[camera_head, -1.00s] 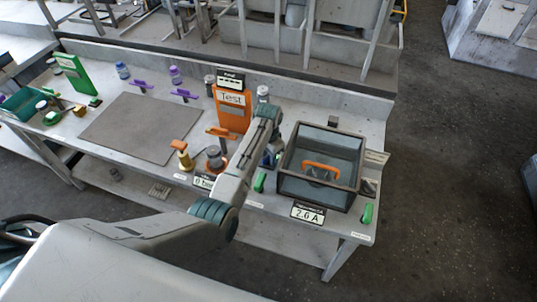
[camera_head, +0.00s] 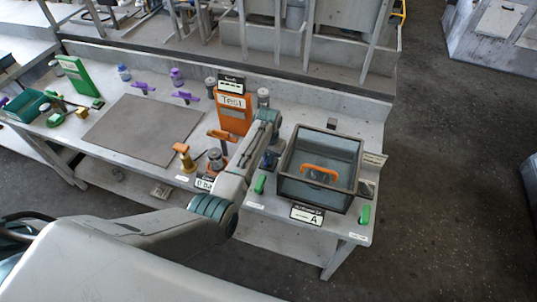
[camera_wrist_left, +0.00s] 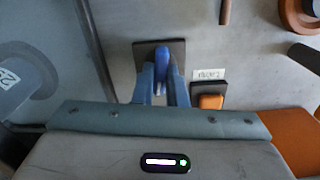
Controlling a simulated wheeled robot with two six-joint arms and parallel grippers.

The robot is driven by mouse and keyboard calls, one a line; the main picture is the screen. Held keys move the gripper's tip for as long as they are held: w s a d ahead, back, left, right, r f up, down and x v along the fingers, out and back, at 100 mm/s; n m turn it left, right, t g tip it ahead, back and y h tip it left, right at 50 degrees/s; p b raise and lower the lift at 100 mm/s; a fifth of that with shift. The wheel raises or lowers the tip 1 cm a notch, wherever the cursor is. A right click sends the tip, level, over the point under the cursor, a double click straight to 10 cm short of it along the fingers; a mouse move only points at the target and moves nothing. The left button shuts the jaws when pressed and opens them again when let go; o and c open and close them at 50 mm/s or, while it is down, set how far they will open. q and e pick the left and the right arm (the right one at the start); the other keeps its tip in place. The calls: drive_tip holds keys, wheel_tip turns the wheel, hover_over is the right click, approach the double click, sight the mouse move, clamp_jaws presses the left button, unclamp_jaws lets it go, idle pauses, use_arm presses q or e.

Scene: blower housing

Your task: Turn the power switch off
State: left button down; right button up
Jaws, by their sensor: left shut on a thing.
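My left gripper (camera_wrist_left: 162,82) is shut on a blue lever (camera_wrist_left: 161,55) standing on a dark square plate (camera_wrist_left: 143,50) in the left wrist view. I take this lever to be the power switch; its own label cannot be read. In the head view, my left gripper (camera_head: 269,160) is mostly hidden behind my forearm, at the left side of a glass-walled box (camera_head: 318,190). My right gripper is not in view.
An orange button (camera_wrist_left: 211,102) with a small label sits right of the lever. An orange "Test" panel (camera_head: 233,115) stands behind my arm. A grey mat (camera_head: 140,128) lies clear on the left.

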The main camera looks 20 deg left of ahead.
use_arm(q)
drive_tip(key=n+p, duration=0.1)
drive_tip(key=n, duration=0.2)
drive_tip(key=shift+r+n+p, duration=0.1)
drive_tip(key=shift+n+p, duration=0.2)
drive_tip(key=shift+a+n+p, duration=0.1)
drive_tip(key=shift+n+p, duration=0.5)
drive_tip(key=shift+n, duration=1.4)
drive_tip(key=c, duration=1.5)
unclamp_jaws()
drive_tip(key=shift+o, duration=0.2)
wheel_tip(320, 180, up, 11)
drive_tip(key=b, duration=0.2)
